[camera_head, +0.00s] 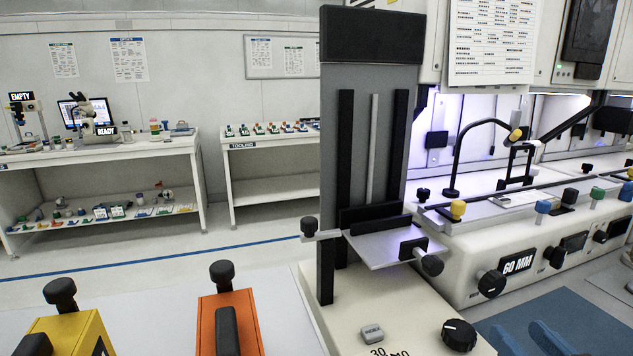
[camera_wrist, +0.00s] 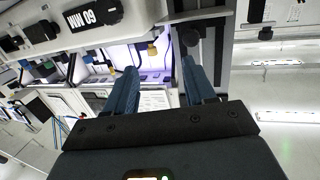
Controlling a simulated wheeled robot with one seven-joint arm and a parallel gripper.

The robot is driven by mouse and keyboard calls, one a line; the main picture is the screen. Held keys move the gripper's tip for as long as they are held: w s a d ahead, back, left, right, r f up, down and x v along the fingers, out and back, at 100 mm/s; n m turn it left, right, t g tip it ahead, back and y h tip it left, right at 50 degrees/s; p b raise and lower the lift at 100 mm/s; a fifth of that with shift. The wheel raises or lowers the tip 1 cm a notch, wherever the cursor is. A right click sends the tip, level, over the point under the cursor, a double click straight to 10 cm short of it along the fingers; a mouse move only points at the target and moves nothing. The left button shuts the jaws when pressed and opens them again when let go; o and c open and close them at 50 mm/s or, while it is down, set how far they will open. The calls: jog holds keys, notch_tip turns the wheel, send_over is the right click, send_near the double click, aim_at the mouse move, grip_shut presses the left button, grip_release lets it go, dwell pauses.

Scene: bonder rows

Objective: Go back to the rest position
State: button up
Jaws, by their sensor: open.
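My gripper (camera_wrist: 158,66) shows in the wrist view with its two blue fingers spread apart and nothing between them. Beyond the fingers, the wrist view shows the lit machine bay and the 60 MM label (camera_wrist: 78,22) upside down. In the head view two blue finger-like shapes at the lower right, over a blue mat (camera_head: 590,310), look like my fingertips, but they blend with it. The rest of my arm is out of view there.
A tall grey column with a small shelf (camera_head: 385,246) stands centre. The white machine (camera_head: 560,240) with knobs is at right. A yellow block (camera_head: 80,335) and orange block (camera_head: 232,325) sit in front. Benches (camera_head: 100,152) line the back wall, with open floor before them.

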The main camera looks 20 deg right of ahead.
jog(key=s+a+f+n+y, duration=0.1)
jog(key=s+a, duration=0.3)
jog(key=s, duration=0.4)
jog(key=s+a+f+n+g+y, duration=0.1)
jog(key=s+a+f, duration=0.2)
jog(key=s+a, duration=0.2)
jog(key=s+a+f+g+y, duration=0.1)
jog(key=s+a, duration=0.4)
jog(key=s, duration=0.7)
jog(key=shift+f+n+y, duration=0.4)
jog(key=shift+f, duration=0.5)
jog(key=shift+a, duration=0.1)
